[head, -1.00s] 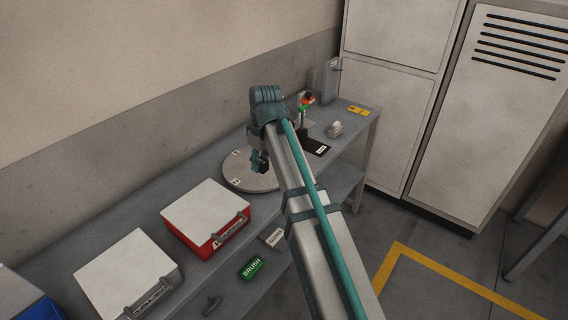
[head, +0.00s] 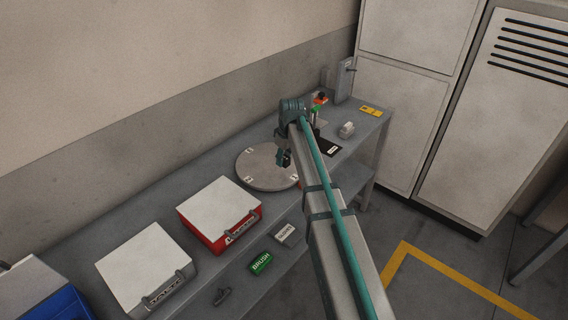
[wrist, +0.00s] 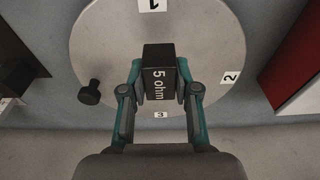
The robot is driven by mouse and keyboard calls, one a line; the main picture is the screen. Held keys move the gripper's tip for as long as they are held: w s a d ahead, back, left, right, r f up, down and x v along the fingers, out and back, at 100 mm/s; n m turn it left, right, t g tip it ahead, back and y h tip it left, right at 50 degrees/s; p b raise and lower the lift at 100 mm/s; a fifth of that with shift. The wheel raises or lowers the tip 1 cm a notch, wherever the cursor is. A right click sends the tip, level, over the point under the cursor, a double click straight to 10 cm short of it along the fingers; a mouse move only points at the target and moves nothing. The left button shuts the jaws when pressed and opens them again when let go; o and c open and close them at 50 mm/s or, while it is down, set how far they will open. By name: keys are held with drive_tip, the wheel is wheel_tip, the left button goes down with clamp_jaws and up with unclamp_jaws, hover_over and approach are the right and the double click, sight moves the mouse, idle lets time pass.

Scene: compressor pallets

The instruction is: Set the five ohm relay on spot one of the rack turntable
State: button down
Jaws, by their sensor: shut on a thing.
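The five ohm relay, a black block marked "5 ohm" (wrist: 158,75), is between the fingers of my gripper (wrist: 160,88) in the wrist view. My gripper is shut on it. In the head view my gripper (head: 284,158) is over the right part of the turntable (head: 258,177), a round grey disc on the bench. In the wrist view, the relay overlaps the turntable (wrist: 105,45). Label 1 (wrist: 152,5) is at the top edge, label 2 (wrist: 230,78) at right and label 3 (wrist: 160,114) below the relay. The relay's height over the disc is unclear.
A black knob (wrist: 90,92) shows at the disc's left rim. A red box (head: 206,228) with a white lid and a grey case (head: 145,265) stand left of the turntable. A green BRUSH card (head: 260,263) lies in front.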

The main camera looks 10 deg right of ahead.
sight(284, 165)
drive_tip(key=shift+w+d+f, duration=0.1)
drive_tip(key=shift+w+f, duration=0.2)
drive_tip(key=shift+f+p, duration=0.95)
drive_tip(key=shift+f, duration=0.65)
drive_tip(key=shift+f, duration=0.15)
drive_tip(key=c, duration=0.9)
unclamp_jaws()
drive_tip(key=shift+o, duration=0.2)
drive_tip(key=r+b, duration=0.1)
drive_tip(key=r, duration=0.3)
drive_tip(key=s+r+b, duration=0.1)
drive_tip(key=r, duration=0.3)
drive_tip(key=d+r+b, duration=0.1)
drive_tip(key=r, duration=0.3)
drive_tip(key=shift+s+r, duration=0.1)
drive_tip(key=shift+s, duration=0.1)
drive_tip(key=shift+d, duration=0.15)
